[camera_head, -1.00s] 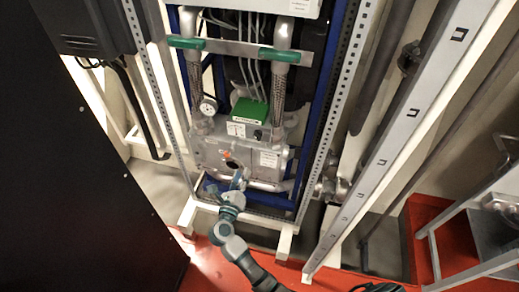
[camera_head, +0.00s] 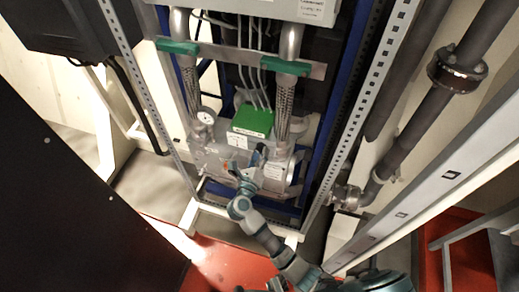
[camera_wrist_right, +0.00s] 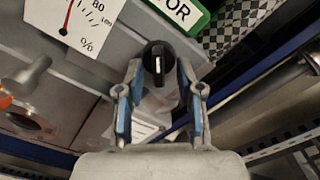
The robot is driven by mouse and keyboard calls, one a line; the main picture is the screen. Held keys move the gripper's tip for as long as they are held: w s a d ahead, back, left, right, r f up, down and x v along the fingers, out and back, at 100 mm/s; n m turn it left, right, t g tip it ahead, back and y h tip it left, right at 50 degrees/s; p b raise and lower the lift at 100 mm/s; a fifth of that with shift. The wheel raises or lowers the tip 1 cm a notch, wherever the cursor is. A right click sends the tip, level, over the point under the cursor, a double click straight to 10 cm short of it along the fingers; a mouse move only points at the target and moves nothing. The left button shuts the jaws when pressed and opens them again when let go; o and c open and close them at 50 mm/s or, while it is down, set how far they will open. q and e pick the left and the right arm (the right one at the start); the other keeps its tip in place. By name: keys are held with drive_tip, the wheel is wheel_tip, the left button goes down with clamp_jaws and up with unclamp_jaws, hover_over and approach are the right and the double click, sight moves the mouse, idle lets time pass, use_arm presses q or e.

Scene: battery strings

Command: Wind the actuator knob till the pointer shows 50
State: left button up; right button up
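The actuator knob (camera_wrist_right: 158,62) is black with a white line running nearly straight up the picture in the right wrist view. My right gripper (camera_wrist_right: 160,88) is open, with its two blue-padded fingers on either side of the knob and a gap showing on both sides. The scale plate (camera_wrist_right: 92,20) is white, with a red pointer (camera_wrist_right: 68,16), an "80" and a "%" sign; it is cut off at the top, so the reading cannot be told. In the head view my right gripper (camera_head: 252,168) is at the front of the actuator box (camera_head: 212,160) and hides the knob. My left gripper is not in view.
A green label block (camera_head: 252,118) sits above the box, with a round gauge (camera_head: 206,116) to its left. Pipes with green clamps (camera_head: 286,67) rise behind. Perforated frame posts (camera_head: 362,100) stand at the sides. An orange part (camera_wrist_right: 5,99) and a round opening lie left of the knob.

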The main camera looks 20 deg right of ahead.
drive_tip(key=shift+s+d, duration=0.1)
drive_tip(key=shift+d, duration=0.15)
drive_tip(key=shift+a+r, duration=0.1)
drive_tip(key=shift+a, duration=0.45)
drive_tip(key=c, duration=0.6)
drive_tip(key=shift+a, duration=0.3)
clamp_jaws()
drive_tip(key=shift+d, duration=0.2)
drive_tip(key=shift+d+m, duration=0.15)
drive_tip(key=shift+m, duration=0.15)
drive_tip(key=o, duration=0.6)
unclamp_jaws()
drive_tip(key=shift+a, duration=0.2)
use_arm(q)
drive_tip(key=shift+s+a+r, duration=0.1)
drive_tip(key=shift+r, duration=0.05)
